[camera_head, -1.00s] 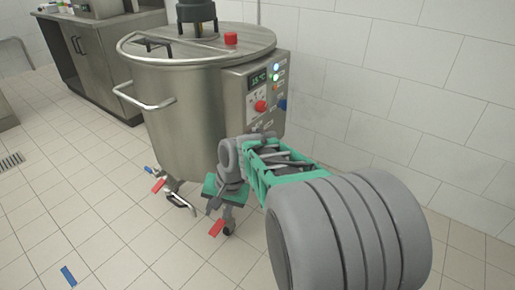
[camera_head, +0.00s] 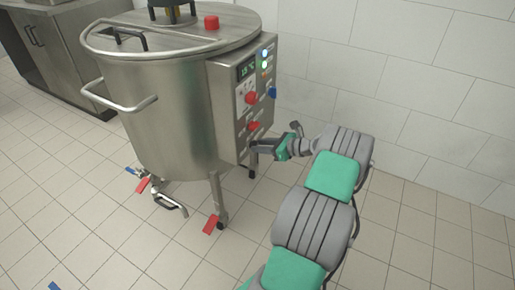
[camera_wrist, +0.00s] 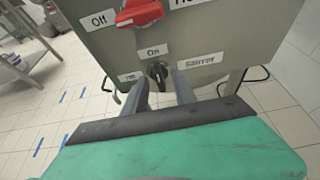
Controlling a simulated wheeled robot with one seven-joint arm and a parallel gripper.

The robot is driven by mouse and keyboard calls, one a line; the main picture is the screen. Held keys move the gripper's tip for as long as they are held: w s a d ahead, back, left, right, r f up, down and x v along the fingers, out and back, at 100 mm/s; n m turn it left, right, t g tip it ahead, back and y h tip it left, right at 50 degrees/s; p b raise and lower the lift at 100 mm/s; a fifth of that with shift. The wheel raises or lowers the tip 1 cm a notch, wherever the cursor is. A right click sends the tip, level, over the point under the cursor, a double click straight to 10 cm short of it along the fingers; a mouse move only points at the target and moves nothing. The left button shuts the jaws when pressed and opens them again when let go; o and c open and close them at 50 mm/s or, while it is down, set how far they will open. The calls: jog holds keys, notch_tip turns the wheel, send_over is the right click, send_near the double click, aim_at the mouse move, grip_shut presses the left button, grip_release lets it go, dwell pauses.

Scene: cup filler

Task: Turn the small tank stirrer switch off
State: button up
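The small steel tank (camera_head: 165,125) stands on legs, with a control box (camera_head: 228,115) on its right side. In the wrist view, the black stirrer switch (camera_wrist: 157,72) is low on the panel. A "Stirrer" label (camera_wrist: 201,60) is right of it, an "On" label (camera_wrist: 153,51) above, and a partly hidden label to its left. I cannot clearly tell which way the knob points. My gripper (camera_wrist: 160,82) is open, its two fingers on either side of the switch; contact cannot be told. In the head view my gripper (camera_head: 258,147) is at the box's lower edge, and the switch is not discernible.
A larger red knob (camera_wrist: 139,12) sits above the switch, with an "Off" label (camera_wrist: 98,19) to its left. A tiled wall (camera_head: 430,100) is behind on the right. Open floor lies in front.

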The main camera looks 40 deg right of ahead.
jog(key=shift+w+a+f, duration=0.15)
jog(key=shift+w, duration=0.3)
grip_shut()
dwell(0.3)
